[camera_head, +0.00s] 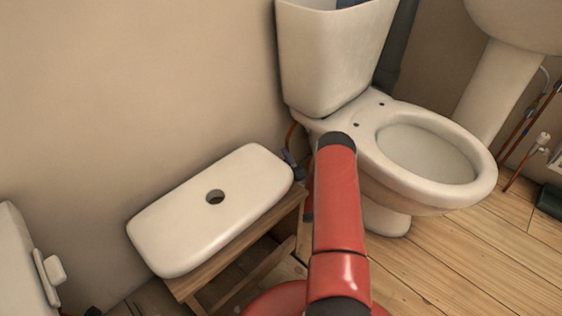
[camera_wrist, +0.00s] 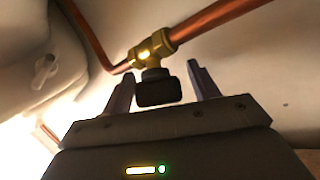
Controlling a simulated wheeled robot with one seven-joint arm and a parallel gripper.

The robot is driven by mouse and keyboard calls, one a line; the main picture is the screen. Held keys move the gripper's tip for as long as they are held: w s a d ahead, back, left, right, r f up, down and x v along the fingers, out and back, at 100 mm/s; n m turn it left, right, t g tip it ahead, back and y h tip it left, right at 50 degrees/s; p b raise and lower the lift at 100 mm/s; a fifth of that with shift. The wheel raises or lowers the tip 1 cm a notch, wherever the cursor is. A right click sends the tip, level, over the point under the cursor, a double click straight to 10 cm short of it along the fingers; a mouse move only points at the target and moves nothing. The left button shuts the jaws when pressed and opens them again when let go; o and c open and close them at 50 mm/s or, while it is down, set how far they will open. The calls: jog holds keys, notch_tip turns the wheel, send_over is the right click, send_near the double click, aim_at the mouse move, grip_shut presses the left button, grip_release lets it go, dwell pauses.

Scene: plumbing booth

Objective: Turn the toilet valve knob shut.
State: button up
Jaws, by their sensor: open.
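The toilet valve shows in the wrist view as a brass body (camera_wrist: 152,52) on a copper pipe, with a dark knob (camera_wrist: 158,88) pointing toward my gripper. My gripper (camera_wrist: 162,82) is open, with one finger on each side of the knob. A gap shows between the knob and each finger, more clearly on the right. In the head view my red arm reaches down beside the toilet (camera_head: 430,155), and my gripper is hidden there. A small dark fitting (camera_head: 291,160) shows by the wall left of the toilet; I cannot tell if it is the valve.
The white cistern lid (camera_head: 180,225) with a round hole lies on a wooden stool (camera_head: 290,215), close to the left of my arm. The copper pipe (camera_wrist: 215,20) runs past the valve. A sink pedestal (camera_head: 500,90) stands at right. Wooden floor (camera_head: 450,260) is clear at front right.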

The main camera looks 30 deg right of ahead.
jog(key=c, duration=1)
jog(key=shift+m, duration=0.3)
jog(key=m+t+h, duration=0.1)
jog(key=m, duration=0.1)
jog(key=m+t+h, duration=0.1)
jog(key=m+h, duration=0.1)
jog(key=shift+s+d+r, duration=0.15)
jog(key=shift+s+d+r+m+t+h, duration=0.1)
jog(key=shift+m+t+h, duration=0.1)
jog(key=shift+m+h, duration=1.35)
jog(key=shift+s+d+r+m+t+h, duration=0.1)
jog(key=shift+m+t+h, duration=0.1)
jog(key=shift+m+h, duration=1.35)
jog(key=shift+m, duration=0.4)
jog(key=o, duration=1)
